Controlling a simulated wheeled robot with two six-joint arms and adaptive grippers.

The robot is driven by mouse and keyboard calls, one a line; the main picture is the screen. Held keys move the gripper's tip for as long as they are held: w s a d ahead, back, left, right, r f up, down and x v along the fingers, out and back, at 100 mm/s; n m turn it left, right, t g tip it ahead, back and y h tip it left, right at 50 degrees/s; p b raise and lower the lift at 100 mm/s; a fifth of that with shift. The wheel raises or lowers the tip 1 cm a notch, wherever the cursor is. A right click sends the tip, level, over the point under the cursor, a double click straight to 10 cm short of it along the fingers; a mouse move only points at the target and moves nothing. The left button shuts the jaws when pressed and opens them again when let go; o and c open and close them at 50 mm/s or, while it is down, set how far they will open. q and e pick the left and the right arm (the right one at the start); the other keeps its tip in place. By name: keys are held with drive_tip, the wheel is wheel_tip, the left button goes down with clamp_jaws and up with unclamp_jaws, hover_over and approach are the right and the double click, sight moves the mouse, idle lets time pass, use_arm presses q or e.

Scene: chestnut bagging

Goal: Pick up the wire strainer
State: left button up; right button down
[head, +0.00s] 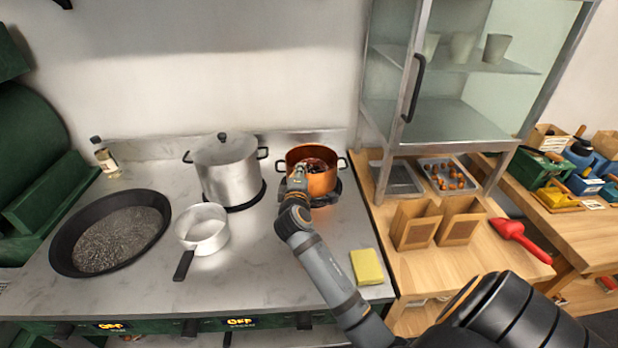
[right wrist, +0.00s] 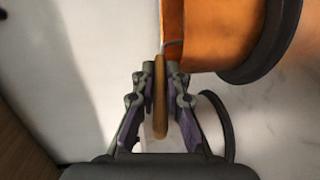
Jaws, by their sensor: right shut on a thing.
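The wire strainer shows in the right wrist view as a light wooden handle (right wrist: 159,110) with a thin grey wire at the rim of the copper pot (right wrist: 215,30). My right gripper (right wrist: 162,75) has its fingers closed on either side of this handle. In the head view my right gripper (head: 298,178) is at the front left of the copper pot (head: 322,184) and covers the handle. Dark contents show inside the pot; the strainer's mesh cannot be made out. My left gripper is not in view.
A steel stockpot (head: 228,172), a small saucepan (head: 205,238) and a wide black pan (head: 75,262) stand to the left. A yellow sponge (head: 367,267) lies in front.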

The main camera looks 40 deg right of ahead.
wheel_tip(320, 180, up, 10)
drive_tip(key=shift+r, duration=0.1)
idle(0.4)
